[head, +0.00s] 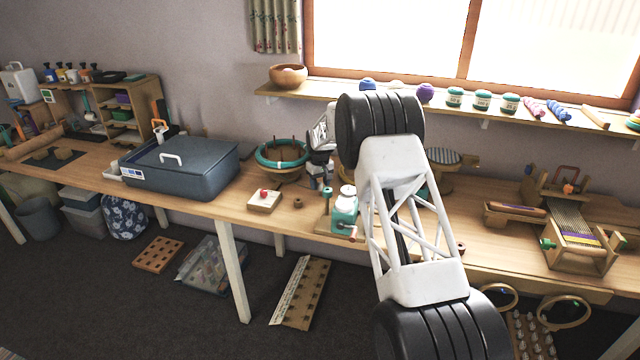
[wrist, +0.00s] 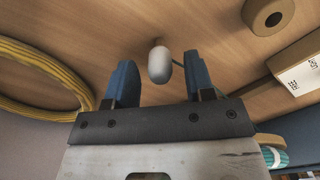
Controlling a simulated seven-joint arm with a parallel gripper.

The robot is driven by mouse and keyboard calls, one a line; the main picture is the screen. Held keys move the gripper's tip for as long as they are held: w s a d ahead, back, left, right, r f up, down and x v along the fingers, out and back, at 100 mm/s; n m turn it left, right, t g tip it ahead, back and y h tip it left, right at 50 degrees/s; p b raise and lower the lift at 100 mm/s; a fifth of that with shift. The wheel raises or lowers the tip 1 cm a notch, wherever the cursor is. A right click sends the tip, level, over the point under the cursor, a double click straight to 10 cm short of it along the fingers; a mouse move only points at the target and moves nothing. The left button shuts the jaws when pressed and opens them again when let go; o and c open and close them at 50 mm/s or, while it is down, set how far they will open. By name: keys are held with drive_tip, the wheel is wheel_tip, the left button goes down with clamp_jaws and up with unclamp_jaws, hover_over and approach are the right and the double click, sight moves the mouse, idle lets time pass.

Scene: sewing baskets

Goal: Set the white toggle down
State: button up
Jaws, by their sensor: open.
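The white toggle (wrist: 159,68) is a small, smooth, rounded piece. It shows in the wrist view between the two blue fingers of my gripper (wrist: 159,62), with a gap on each side. My gripper is open. The toggle is over the wooden tabletop (wrist: 100,30); I cannot tell if it touches the wood. A short dark peg or shadow shows at its far end. In the head view my gripper (head: 320,172) is low over the workbench, just right of the bowl with the teal rim (head: 263,163). The toggle cannot be made out there.
In the head view a teal hand-cranked device (head: 344,213), a small block with a red knob (head: 264,200) and a blue-grey case (head: 180,168) stand nearby.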

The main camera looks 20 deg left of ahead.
sight(320, 182)
wheel_tip(320, 182, up, 12)
idle(0.7)
drive_tip(key=shift+r, duration=0.1)
idle(0.3)
idle(0.5)
